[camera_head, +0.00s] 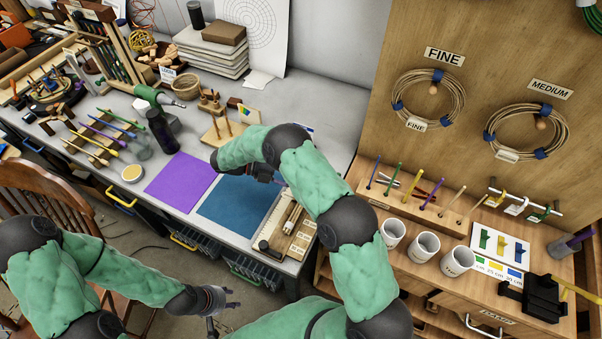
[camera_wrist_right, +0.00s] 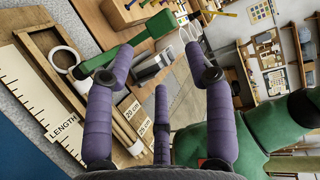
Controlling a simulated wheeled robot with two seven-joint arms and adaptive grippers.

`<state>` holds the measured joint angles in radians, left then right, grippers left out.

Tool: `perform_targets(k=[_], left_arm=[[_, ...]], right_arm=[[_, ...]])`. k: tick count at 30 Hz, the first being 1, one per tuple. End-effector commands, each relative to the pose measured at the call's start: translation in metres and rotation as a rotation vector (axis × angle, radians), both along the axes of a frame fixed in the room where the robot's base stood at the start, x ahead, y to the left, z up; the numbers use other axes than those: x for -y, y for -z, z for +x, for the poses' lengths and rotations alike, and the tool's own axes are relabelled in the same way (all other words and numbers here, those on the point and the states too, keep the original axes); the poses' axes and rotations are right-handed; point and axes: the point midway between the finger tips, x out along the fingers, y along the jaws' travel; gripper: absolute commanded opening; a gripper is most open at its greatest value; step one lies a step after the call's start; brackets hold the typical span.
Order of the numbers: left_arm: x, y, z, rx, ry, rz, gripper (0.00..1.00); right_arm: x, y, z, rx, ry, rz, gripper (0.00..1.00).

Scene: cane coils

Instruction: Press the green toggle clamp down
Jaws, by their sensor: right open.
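My right gripper (camera_wrist_right: 160,55) has purple fingers, spread and empty. Its left fingertip overlaps the green handle in the wrist view; I cannot tell whether they touch. In the head view the right gripper is mostly hidden at the table's right end. My left gripper (camera_head: 224,305) is open and empty, low in front of the table.
A wooden measuring fixture (camera_head: 284,234) with a length scale lies at the table's right end, beside a blue mat (camera_head: 232,212) and a purple mat (camera_head: 181,183). A wooden cabinet with white cups (camera_head: 425,246) stands on the right. A wooden chair (camera_head: 45,205) is at left.

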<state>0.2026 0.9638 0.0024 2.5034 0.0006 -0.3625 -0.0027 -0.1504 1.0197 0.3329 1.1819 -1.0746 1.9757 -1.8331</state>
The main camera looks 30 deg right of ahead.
Motion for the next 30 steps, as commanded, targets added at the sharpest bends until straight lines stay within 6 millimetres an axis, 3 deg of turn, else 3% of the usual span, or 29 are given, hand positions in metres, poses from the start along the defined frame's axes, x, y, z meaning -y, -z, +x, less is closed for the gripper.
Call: perform_targets(k=[2, 8, 14, 18, 24, 30], left_arm=[[0.0, 0.0, 0.0, 0.0, 0.0, 0.0, 0.4], [0.0, -0.007, 0.0, 0.0, 0.0, 0.0, 0.4], [0.0, -0.035, 0.0, 0.0, 0.0, 0.0, 0.4], [0.0, -0.056, 0.0, 0.0, 0.0, 0.0, 0.4], [0.0, -0.082, 0.0, 0.0, 0.0, 0.0, 0.4], [0.0, -0.098, 0.0, 0.0, 0.0, 0.0, 0.4]], right_arm=[[0.0, 0.0, 0.0, 0.0, 0.0, 0.0, 0.54], [0.008, -0.006, -0.002, 0.08, 0.04, 0.02, 0.0], [0.032, -0.025, -0.008, 0.455, 0.269, 0.094, 0.0], [0.042, -0.04, -0.011, 0.772, 0.531, 0.124, 0.0], [0.047, -0.07, -0.004, 1.172, 0.974, 0.111, 0.0], [0.05, -0.096, 0.006, 1.407, 1.329, 0.064, 0.0]])
